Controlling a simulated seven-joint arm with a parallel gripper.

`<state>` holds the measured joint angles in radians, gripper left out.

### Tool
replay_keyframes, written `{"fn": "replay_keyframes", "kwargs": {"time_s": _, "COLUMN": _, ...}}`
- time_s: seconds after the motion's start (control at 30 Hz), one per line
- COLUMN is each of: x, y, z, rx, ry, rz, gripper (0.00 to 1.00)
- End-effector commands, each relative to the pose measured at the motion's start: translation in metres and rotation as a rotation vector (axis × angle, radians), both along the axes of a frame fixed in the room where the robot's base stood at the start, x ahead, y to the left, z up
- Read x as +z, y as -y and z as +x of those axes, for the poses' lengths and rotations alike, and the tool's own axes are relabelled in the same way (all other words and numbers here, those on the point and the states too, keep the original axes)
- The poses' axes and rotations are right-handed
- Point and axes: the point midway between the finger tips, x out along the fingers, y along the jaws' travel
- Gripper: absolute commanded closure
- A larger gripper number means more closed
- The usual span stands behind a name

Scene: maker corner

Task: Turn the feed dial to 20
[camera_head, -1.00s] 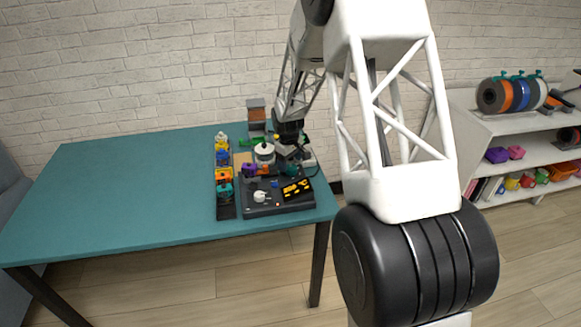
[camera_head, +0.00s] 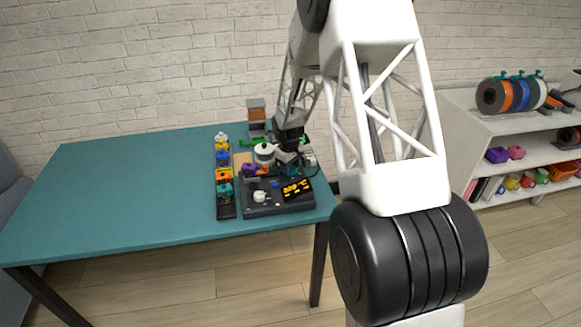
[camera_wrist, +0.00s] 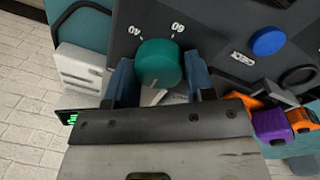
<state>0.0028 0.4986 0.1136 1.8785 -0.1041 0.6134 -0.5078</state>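The teal round dial (camera_wrist: 158,63) sits on the dark control panel (camera_wrist: 205,22), with the marks 40 and 60 printed beside it. In the head view my gripper (camera_head: 290,165) is over the back right of the panel (camera_head: 262,211), largely hiding the dial.
A white knob (camera_head: 260,196) and a blue button (camera_head: 275,184) are on the panel. A dark rack (camera_head: 226,211) with colored items stands at its left. A white pot-like item (camera_head: 264,151) is close behind. The teal table (camera_head: 120,200) is clear on the left.

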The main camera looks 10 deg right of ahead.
Motion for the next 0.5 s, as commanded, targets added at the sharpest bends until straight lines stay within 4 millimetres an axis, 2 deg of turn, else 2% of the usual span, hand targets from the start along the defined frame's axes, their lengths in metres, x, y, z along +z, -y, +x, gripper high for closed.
{"fn": "replay_keyframes", "kwargs": {"time_s": 0.5, "x": 0.0012, "y": 0.0001, "z": 0.0010, "rx": -0.078, "ry": 0.003, "rz": 0.001, "gripper": 0.74}}
